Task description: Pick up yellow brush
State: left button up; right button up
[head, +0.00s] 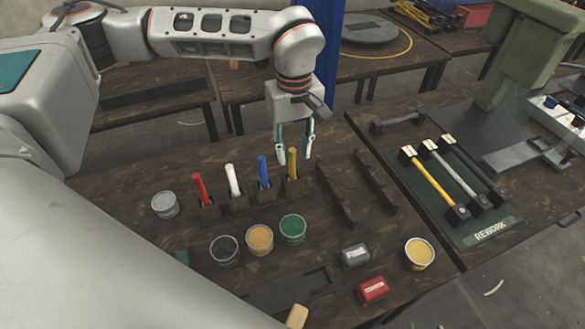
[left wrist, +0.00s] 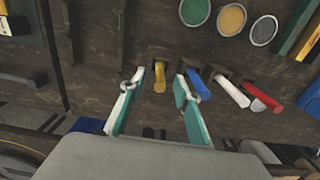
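The yellow brush (head: 292,162) stands upright in a dark holder, at the right end of a row with a blue brush (head: 263,171), a white brush (head: 233,180) and a red brush (head: 200,189). My left gripper (head: 294,157) is above the holder, its fingers open and pointing down by the yellow handle. In the left wrist view the yellow brush (left wrist: 160,78) shows between and beyond the open fingertips of the left gripper (left wrist: 158,82); I cannot tell whether they touch it. The bristle ends are hidden in the holder. My right gripper is not in view.
Several paint cans, including a green one (head: 293,229), stand in front of the holder. Dark rails (head: 337,193) lie to its right. A rework mat (head: 478,228) holds hammer-like tools. A grey block (head: 355,256) and a red block (head: 373,290) sit near the front edge.

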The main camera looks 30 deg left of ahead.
aim_at(292, 160)
pick_arm(q)
jog(key=shift+w+a+f, duration=0.1)
jog(key=shift+a+f, duration=0.05)
jog(key=shift+f, duration=1)
jog(key=shift+w+a+f, duration=0.1)
jog(key=shift+f, duration=1)
grip_shut()
jog(key=shift+r, duration=0.2)
notch_tip(292, 160, up, 20)
jog(key=shift+f, duration=0.15)
